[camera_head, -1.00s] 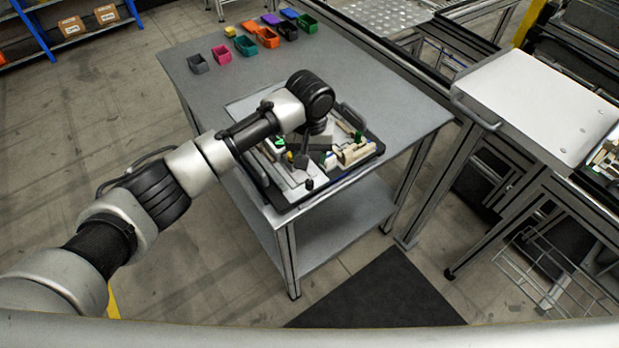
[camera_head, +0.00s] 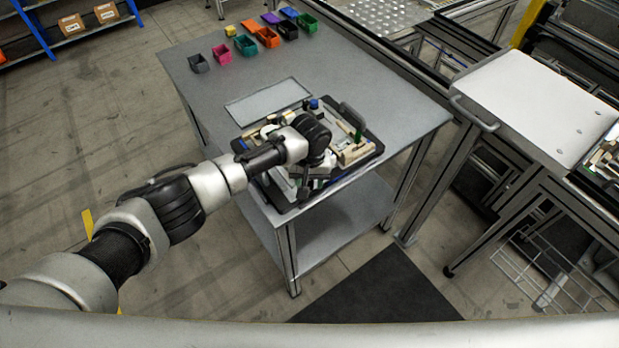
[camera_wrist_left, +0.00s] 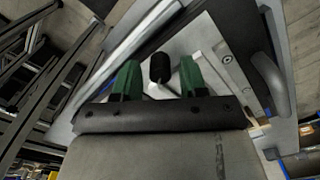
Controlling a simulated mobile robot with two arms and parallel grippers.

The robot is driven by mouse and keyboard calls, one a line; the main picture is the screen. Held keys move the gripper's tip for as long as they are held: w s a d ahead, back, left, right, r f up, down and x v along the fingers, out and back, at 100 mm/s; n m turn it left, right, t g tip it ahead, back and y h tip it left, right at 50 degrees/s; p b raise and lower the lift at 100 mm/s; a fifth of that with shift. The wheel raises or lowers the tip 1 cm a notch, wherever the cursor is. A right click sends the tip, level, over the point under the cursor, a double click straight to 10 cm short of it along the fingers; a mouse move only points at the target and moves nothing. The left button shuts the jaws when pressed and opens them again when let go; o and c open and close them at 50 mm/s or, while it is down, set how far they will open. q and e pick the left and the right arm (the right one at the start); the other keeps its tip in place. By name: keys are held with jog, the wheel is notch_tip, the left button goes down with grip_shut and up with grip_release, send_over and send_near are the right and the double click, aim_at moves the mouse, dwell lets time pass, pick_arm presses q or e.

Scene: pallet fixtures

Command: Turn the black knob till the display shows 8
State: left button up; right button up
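The black knob (camera_wrist_left: 160,67) shows in the left wrist view, upright on a light panel. My left gripper (camera_wrist_left: 157,78) has two green fingers that stand apart, one on each side of the knob in the picture, with visible gaps. Whether the fingertips are level with the knob I cannot tell. In the head view my left gripper (camera_head: 304,190) points down over the near edge of the fixture pallet (camera_head: 366,133), and my arm hides the knob there. I cannot make out the display in either view. My right gripper is not in view.
The pallet lies on a grey table (camera_head: 215,100) near its front edge and has an upright black handle (camera_head: 352,113). A flat light plate (camera_head: 268,102) lies behind it. Several small coloured bins (camera_head: 268,37) stand at the back. The table's left part is clear.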

pick_arm(q)
grip_shut()
jog(key=shift+m, duration=0.4)
jog(key=m, duration=0.8)
jog(key=shift+m+p, duration=0.3)
jog(key=m, duration=0.4)
jog(key=shift+m, duration=2.1)
